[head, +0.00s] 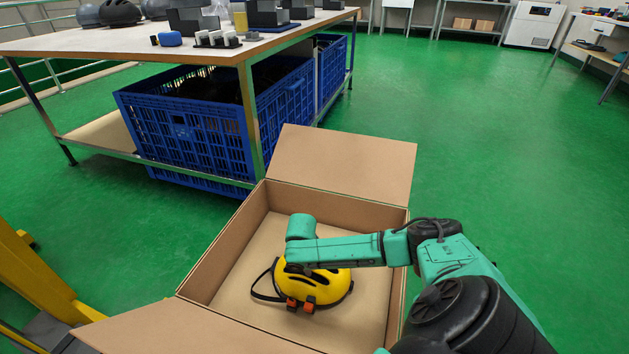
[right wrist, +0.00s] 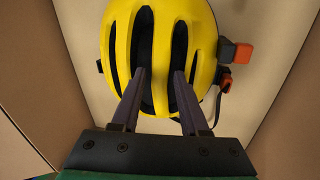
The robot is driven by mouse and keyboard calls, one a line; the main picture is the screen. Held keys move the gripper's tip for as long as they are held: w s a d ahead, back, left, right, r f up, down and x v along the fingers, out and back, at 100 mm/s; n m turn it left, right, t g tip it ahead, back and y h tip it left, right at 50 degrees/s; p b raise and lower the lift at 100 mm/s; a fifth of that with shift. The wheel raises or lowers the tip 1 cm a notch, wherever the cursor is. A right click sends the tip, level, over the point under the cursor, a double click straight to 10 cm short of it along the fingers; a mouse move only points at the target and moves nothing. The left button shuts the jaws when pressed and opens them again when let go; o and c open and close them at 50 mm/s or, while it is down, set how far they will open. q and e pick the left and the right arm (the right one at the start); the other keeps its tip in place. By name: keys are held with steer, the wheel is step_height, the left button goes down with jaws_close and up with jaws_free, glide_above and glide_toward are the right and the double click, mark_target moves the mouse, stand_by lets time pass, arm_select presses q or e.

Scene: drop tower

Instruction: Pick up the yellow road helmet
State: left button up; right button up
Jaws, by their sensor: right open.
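The yellow road helmet (head: 335,284) lies inside an open cardboard box (head: 230,243), with black vents, a dark strap to its left and orange-and-dark clips on its near side. In the right wrist view the helmet (right wrist: 205,40) fills the upper middle, its long vents running toward the fingers. My right gripper (right wrist: 160,80) is open, its two dark fingers apart over the helmet's vents. I cannot tell whether they touch the shell. In the head view the wrist hangs over the helmet's left part and hides the fingers. My left gripper is not in view.
The box walls surround the helmet, and its flaps (head: 345,160) are folded outward. A workbench (head: 120,43) stands behind, with blue crates (head: 195,128) beneath and dark helmets (head: 120,12) on top. A yellow frame (head: 35,275) stands at left. Green floor (head: 490,150) is clear at right.

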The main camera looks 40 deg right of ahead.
steer(key=shift+x, duration=0.75)
steer(key=shift+r, duration=0.15)
jaws_close()
stand_by(0.6)
